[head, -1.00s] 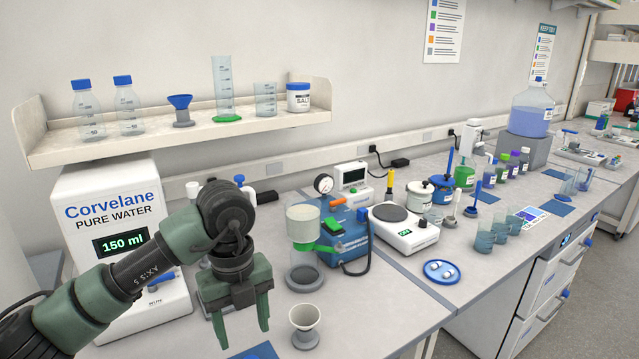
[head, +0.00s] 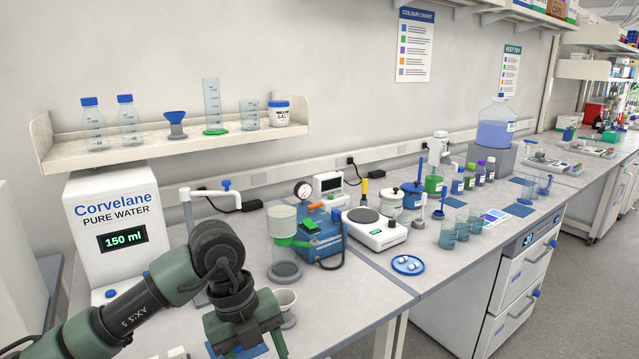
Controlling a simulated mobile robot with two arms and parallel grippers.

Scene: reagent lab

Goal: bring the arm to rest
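My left arm comes in from the lower left. Its gripper (head: 250,350) points down at the bottom of the head view, over the front of the bench (head: 370,290). Its fingertips are cut off by the lower edge, and I cannot see whether anything is between them. My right gripper is out of view.
A water dispenser (head: 112,212) reading 150 ml stands behind my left arm. A small white funnel cup (head: 285,300) stands close to the right of the gripper, with a filter flask (head: 283,240) and blue pump (head: 318,240) behind it. A hotplate (head: 375,232) stands farther right.

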